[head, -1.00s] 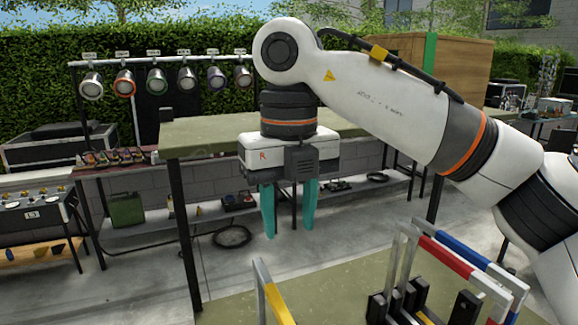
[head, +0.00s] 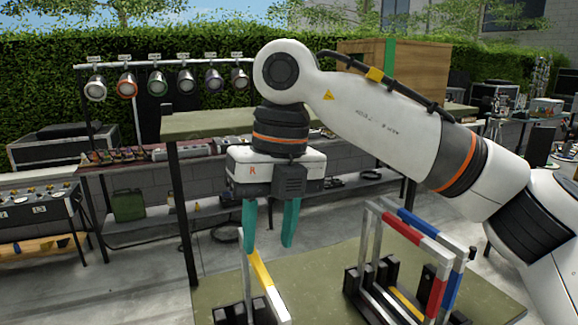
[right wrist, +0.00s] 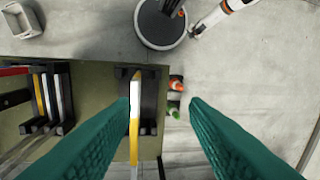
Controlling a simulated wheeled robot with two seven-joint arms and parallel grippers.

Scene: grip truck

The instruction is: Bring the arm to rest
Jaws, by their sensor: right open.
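My right arm (head: 385,115) reaches in from the right of the head view, bends at its elbow-like joint and hangs its gripper downward. My right gripper (head: 268,245) has two teal fingers spread apart with nothing between them. In the right wrist view the open fingers (right wrist: 160,102) point down over the edge of an olive shelf top. A yellow and white bar frame (head: 262,272) stands below the gripper in the head view; the bar (right wrist: 135,105) shows beside the left finger in the wrist view. I cannot tell whether they touch.
A rack with red, white and blue bar frames (head: 440,268) stands right of the gripper on the olive lower surface (head: 330,265). An olive upper shelf (head: 215,123) lies behind the gripper. Lamps (head: 157,82) hang at the back left.

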